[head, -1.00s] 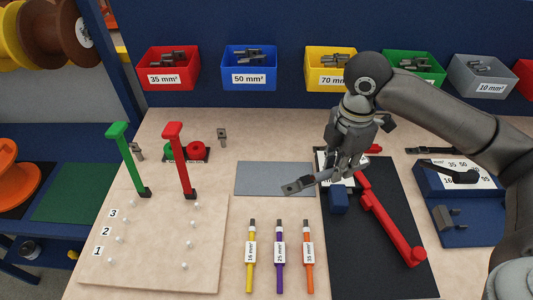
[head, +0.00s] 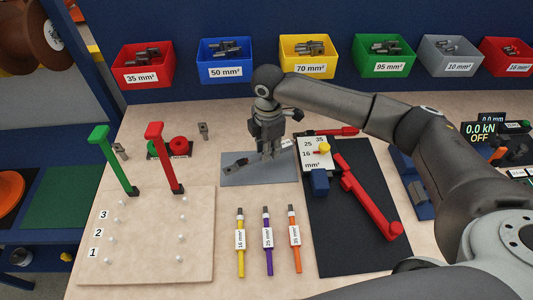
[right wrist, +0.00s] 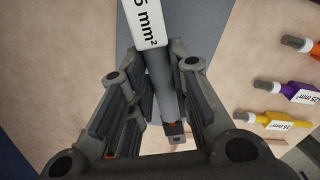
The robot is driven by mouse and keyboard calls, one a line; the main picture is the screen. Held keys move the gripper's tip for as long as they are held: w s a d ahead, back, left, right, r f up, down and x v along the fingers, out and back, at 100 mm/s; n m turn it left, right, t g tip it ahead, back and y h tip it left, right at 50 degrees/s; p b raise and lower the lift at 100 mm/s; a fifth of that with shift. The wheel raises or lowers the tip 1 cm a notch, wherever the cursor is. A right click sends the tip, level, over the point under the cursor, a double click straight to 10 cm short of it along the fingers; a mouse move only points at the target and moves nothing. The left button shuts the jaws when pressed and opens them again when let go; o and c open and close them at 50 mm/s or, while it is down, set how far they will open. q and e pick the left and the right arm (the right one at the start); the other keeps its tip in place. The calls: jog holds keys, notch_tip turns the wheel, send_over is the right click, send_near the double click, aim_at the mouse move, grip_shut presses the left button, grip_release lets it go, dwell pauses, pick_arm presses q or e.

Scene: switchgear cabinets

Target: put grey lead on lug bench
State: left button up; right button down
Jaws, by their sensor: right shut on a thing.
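My right gripper (head: 267,155) is shut on the grey lead, over the flat grey mat (head: 230,177) in the middle of the worktop. The lead's dark lug end (head: 236,164) points left, low over the mat; I cannot tell whether it touches. A white label (head: 288,143) shows on its other side. In the right wrist view the grey lead (right wrist: 165,82) runs between the fingers, its label reading "5 mm²" with the front cut off. No bench is marked by name, so I cannot tell whether the mat is the lug bench. My left gripper is not in view.
A red-handled tool (head: 365,200) lies on a black mat (head: 340,250) to the right. Yellow, purple and orange leads (head: 268,245) lie in front. A pegged board (head: 150,245) with green and red levers stands left. Coloured lug bins (head: 225,62) line the back.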

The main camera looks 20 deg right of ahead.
jog(key=shift+w+a+f, duration=0.15)
jog(key=shift+w+f, duration=0.05)
jog(key=shift+f, duration=0.05)
notch_tip(320, 180, down, 2)
jog(key=shift+f+p, duration=0.1)
jog(key=shift+p, duration=0.65)
jog(key=shift+f, duration=0.35)
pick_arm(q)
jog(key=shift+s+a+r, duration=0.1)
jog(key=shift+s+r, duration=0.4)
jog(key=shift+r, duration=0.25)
pick_arm(e)
jog(key=shift+f, duration=0.15)
jog(key=shift+f, duration=0.1)
jog(key=c, duration=1.3)
grip_release()
